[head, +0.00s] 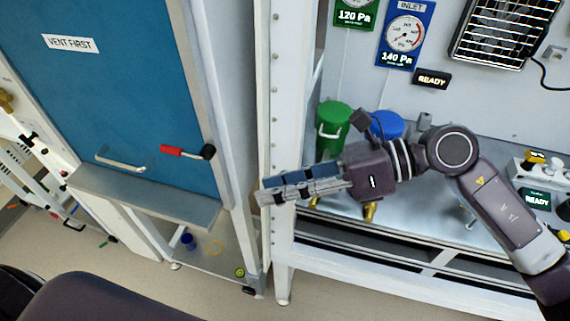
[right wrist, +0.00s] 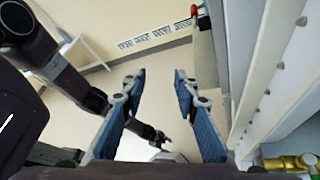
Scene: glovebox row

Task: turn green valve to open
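I cannot make out a green valve for certain. A green cylinder (head: 334,122) with a pale handle stands at the back of the white bench, beyond my right gripper. Brass fittings show partly under that gripper, one (head: 369,212) below its body; brass parts (right wrist: 290,163) also show at the lower right in the right wrist view. My right gripper (head: 264,191) points left across the frame's white post, its fingers apart and empty in the right wrist view (right wrist: 160,76). My left gripper is not in the head view; dark arm parts in the right wrist view do not show its state.
A blue cylinder (head: 387,125) stands right of the green one. A blue door (head: 110,90) with a red-gripped lever (head: 182,152) is at the left. Gauges, including the inlet gauge (head: 405,35), are on the back wall. Bare floor (head: 190,295) lies below.

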